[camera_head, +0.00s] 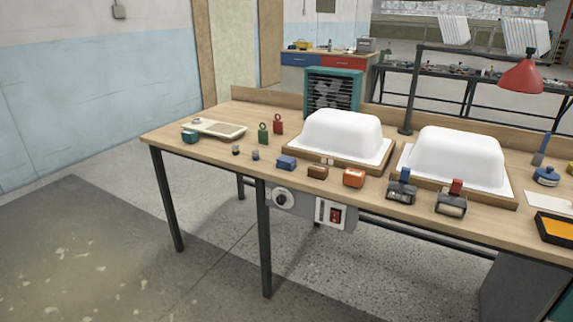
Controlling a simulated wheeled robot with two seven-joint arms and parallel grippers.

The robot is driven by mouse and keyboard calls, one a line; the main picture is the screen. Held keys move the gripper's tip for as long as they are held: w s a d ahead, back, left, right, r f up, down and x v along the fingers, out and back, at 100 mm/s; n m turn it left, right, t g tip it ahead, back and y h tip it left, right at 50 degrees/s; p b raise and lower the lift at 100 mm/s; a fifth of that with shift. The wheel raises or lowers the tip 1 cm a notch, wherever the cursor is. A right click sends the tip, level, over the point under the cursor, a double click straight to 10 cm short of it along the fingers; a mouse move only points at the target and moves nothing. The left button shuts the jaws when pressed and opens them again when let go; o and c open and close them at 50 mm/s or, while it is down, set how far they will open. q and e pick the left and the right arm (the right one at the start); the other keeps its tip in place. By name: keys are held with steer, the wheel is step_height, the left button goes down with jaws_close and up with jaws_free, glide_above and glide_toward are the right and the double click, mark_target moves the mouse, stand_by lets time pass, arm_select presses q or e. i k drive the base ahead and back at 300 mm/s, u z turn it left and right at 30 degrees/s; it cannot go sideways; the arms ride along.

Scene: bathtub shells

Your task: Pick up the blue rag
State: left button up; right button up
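I cannot tell for sure which thing is the blue rag. A small blue block-like item (286,163) lies near the front edge of the workbench, left of a brown block (317,172). A rounded blue item (546,177) lies at the right side of the bench, by an upright blue-handled tool (541,149). A teal item (190,136) sits at the bench's left end. Neither of my grippers shows in the head view.
The wooden workbench (214,150) carries two white tub shells (342,135) (456,155) on wooden bases. An orange block (353,178), two dark-bodied tools (402,187) (451,199) and a red lamp (520,77) also stand there. Floor (90,250) in front of the bench's left part is clear.

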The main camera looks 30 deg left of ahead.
mark_target(289, 164)
steer(key=u, duration=2.35)
steer(key=i, duration=3.85)
steer(key=z, duration=4.1)
